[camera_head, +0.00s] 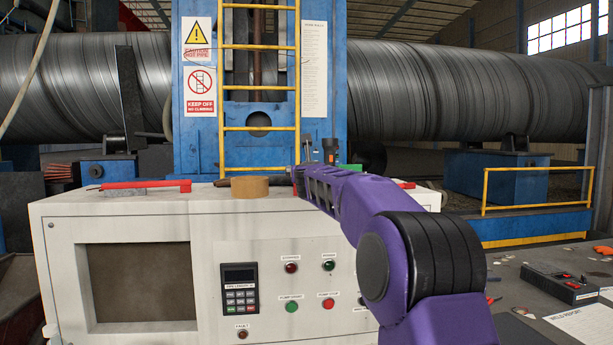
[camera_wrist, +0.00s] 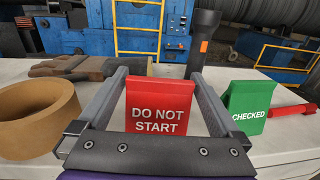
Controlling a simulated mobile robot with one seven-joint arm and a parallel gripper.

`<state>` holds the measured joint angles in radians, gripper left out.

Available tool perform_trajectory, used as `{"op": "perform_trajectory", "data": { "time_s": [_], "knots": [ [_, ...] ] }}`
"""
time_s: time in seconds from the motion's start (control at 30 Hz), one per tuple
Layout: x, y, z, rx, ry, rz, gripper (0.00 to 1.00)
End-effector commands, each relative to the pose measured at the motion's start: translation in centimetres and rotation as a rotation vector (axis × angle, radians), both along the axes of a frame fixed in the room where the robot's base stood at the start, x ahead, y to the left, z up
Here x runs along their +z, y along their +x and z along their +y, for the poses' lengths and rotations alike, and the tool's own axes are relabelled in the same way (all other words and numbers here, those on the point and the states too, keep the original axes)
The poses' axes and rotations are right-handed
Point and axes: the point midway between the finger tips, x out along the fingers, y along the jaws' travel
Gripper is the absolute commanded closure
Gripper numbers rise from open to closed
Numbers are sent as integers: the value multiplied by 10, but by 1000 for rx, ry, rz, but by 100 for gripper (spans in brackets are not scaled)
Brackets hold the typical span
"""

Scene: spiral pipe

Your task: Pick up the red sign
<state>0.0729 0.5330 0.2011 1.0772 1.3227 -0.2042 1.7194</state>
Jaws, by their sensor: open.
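The red sign (camera_wrist: 157,107), lettered "DO NOT START", stands upright on the pale cabinet top in the wrist view. My gripper (camera_wrist: 158,76) is open, with one finger on each side of the sign. A gap shows between the sign and each finger, so it is not gripped. In the head view my purple arm reaches over the control cabinet (camera_head: 215,265), and I cannot make out the sign there.
A green "CHECKED" sign (camera_wrist: 250,105) stands right of my gripper, close to the right finger. A tape roll (camera_wrist: 38,117) is at the left. A glove (camera_wrist: 75,67) and an upright flashlight (camera_wrist: 203,45) are behind. A red handle (camera_wrist: 293,110) lies far right.

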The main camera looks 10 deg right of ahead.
Motion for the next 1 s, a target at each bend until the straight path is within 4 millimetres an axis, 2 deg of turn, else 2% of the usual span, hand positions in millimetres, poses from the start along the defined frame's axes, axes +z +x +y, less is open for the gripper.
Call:
{"op": "perform_trajectory", "data": {
  "time_s": [0.03, 0.2, 0.5, 0.87, 1.0],
  "knots": [
    [5, 8, -1, 0, 0, 1, 0],
    [3, 22, -2, 0, 2, 1, 0],
    [1, 25, -2, 0, 1, 0, 0],
    [1, 25, -2, 0, 1, 0, 65],
    [1, 25, -2, 0, 1, -1, 65]
  ]
}}
